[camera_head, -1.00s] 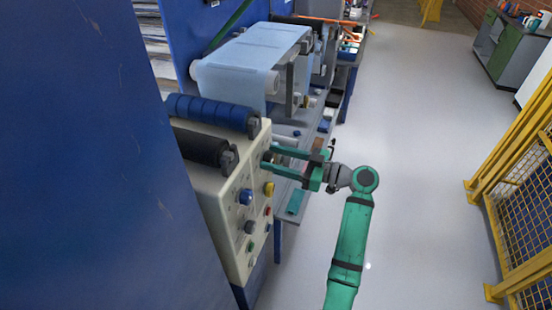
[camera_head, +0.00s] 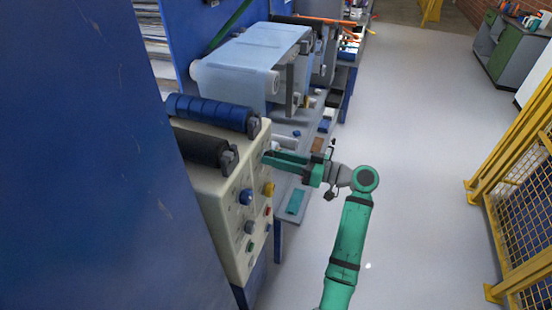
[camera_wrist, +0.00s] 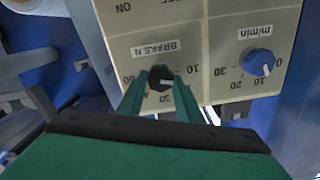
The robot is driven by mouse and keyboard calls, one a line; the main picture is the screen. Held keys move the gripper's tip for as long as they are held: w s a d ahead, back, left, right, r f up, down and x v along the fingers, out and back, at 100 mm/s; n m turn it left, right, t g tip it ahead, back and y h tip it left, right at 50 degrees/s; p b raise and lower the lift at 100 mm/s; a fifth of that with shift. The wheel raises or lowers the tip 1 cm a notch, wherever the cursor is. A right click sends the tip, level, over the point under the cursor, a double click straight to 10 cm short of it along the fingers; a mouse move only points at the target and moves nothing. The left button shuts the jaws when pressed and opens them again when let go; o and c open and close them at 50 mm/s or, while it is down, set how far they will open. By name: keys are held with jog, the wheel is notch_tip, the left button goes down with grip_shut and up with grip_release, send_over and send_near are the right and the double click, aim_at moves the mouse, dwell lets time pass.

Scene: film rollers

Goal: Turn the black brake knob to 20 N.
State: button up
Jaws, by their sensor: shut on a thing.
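The black brake knob (camera_wrist: 159,78) sits on the cream panel under a "BRAKE N" label (camera_wrist: 155,48) that appears inverted in the wrist view. The two green fingers of my gripper (camera_wrist: 160,84) are shut on its sides. The knob's white pointer mark points right and slightly down in the wrist view. A 10 is printed right of the knob, and other scale numbers are partly hidden by the fingers. In the head view my gripper (camera_head: 267,158) reaches the panel's upper right part, and the knob is hidden there.
A blue m/min knob (camera_wrist: 258,62) is beside the brake knob; it also shows in the head view (camera_head: 246,196). A workbench lies behind; the floor at right is clear up to a yellow fence (camera_head: 520,190).

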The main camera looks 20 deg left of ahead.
jog(key=m, duration=0.4)
jog(key=shift+m, duration=0.4)
dwell(0.4)
jog(key=o, duration=1)
jog(key=shift+o, duration=0.2)
jog(key=shift+w+d, duration=0.1)
jog(key=d, duration=1)
jog(key=shift+s+d, duration=0.2)
jog(key=shift+d, duration=0.15)
jog(key=shift+f, duration=0.15)
